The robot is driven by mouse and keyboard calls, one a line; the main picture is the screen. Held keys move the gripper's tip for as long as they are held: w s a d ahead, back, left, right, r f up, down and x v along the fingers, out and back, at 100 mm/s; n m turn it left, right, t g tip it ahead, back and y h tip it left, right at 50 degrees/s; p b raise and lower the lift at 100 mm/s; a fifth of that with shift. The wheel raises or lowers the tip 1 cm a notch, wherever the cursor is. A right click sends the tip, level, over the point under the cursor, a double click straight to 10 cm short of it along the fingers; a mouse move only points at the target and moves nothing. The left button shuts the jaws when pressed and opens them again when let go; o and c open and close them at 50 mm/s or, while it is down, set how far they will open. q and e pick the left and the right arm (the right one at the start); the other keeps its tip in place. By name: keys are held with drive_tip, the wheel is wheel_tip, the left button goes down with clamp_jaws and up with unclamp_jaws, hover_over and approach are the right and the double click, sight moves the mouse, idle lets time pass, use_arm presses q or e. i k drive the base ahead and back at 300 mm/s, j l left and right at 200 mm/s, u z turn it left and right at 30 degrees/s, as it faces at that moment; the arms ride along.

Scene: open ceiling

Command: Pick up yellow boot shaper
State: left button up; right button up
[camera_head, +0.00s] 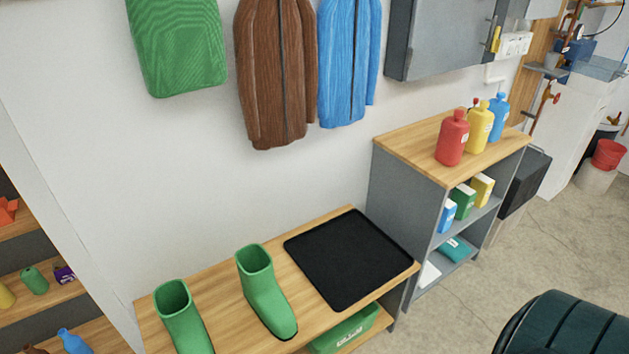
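I cannot make out a yellow boot shaper for certain. Two green boots stand upright on a low wooden bench, the left boot (184,318) and the right boot (265,290). Both have open tops, and their insides look dark. A small yellow object (5,296) is cut off by the left edge on a shelf; I cannot tell what it is. Neither of my grippers is in view.
A black tray (350,256) lies on the bench (225,287), right of the boots. A grey cabinet (404,190) with a wooden top carries red (452,138), yellow (480,127) and blue (498,117) bottles. A dark green ribbed object (565,325) fills the lower right. Floor (480,300) between is clear.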

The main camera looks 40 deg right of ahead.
sight(481, 119)
drive_tip(key=z, duration=2.05)
drive_tip(key=i+l, duration=0.3)
drive_tip(key=i, duration=0.15)
drive_tip(key=i+l+z, duration=0.1)
drive_tip(key=i+l, duration=0.2)
drive_tip(key=i, duration=0.15)
drive_tip(key=i+l+z, duration=0.1)
drive_tip(key=i+l, duration=0.2)
drive_tip(key=i, duration=0.15)
drive_tip(key=i+l, duration=0.2)
drive_tip(key=i, duration=0.25)
